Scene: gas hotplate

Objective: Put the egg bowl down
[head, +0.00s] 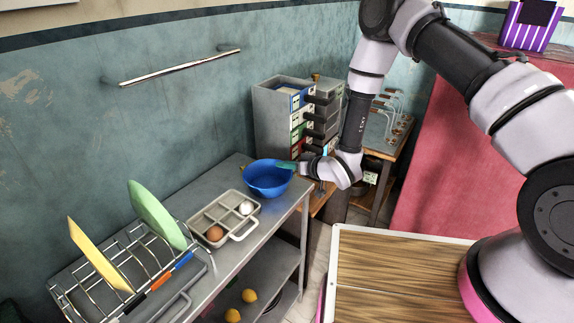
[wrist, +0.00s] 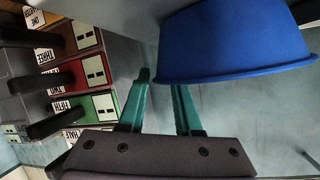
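The blue egg bowl (head: 268,182) is upright at the far end of the grey metal table, seeming to rest on its top. It also shows large and close in the wrist view (wrist: 230,45). Its contents are not visible. My gripper (head: 288,166) is at the bowl's far right rim. In the wrist view my gripper (wrist: 160,82) has its two teal fingers apart, with a gap between them. The left finger is just outside the bowl's side; the right finger's tip ends at the rim and may be hidden behind the wall.
A grey tray (head: 203,217) with a brown egg (head: 215,233) and a white egg (head: 246,208) stands near the bowl. A dish rack (head: 130,265) with plates is at left. Stacked labelled boxes (head: 290,115) stand behind. Yellow fruits (head: 249,295) lie on the lower shelf.

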